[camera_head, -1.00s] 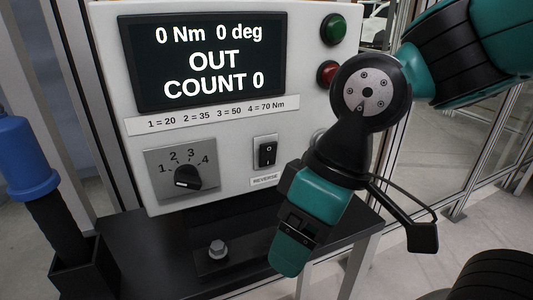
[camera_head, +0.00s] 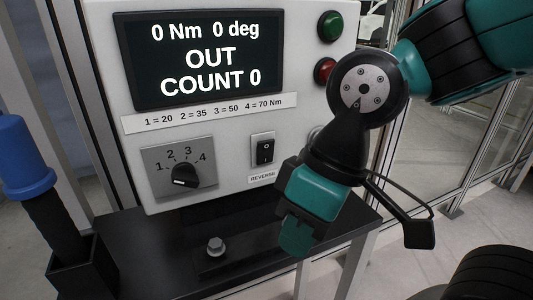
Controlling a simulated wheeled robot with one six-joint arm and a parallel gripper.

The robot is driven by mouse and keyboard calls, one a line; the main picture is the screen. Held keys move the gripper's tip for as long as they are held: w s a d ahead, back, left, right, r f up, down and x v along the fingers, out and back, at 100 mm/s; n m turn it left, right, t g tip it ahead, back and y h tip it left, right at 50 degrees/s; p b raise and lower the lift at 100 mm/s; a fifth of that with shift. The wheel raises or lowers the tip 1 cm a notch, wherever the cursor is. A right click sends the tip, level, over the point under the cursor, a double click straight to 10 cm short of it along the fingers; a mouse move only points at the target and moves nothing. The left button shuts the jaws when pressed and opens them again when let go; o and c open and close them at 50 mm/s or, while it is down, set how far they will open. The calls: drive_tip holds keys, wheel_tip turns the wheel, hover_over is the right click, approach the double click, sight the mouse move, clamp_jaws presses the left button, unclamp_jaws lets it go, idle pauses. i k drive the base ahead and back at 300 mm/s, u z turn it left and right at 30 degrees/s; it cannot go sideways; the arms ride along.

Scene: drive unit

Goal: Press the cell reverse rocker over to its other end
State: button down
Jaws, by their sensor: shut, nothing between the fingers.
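The reverse rocker (camera_head: 265,152) is a small black switch with I and O marks in a pale frame on the front of the drive unit (camera_head: 223,197). A label reading REVERSE (camera_head: 262,177) sits just below it. Which end of the rocker is pressed in is too small to tell. My gripper (camera_head: 296,240) is below and right of the rocker, in front of the unit and apart from it. Its teal fingers are shut and empty, partly hidden by the teal gripper body.
The screen (camera_head: 195,60) reads 0 Nm, 0 deg, OUT, COUNT 0. A rotary knob (camera_head: 184,177) is left of the rocker; green (camera_head: 330,26) and red (camera_head: 325,71) buttons are above right. A bolt (camera_head: 215,246) stands on the black table. A blue-topped tool (camera_head: 25,165) stands at left.

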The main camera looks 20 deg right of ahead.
sight(265, 149)
drive_tip(key=z, duration=2.8)
drive_tip(key=k, duration=1.4)
drive_tip(key=u, duration=2.65)
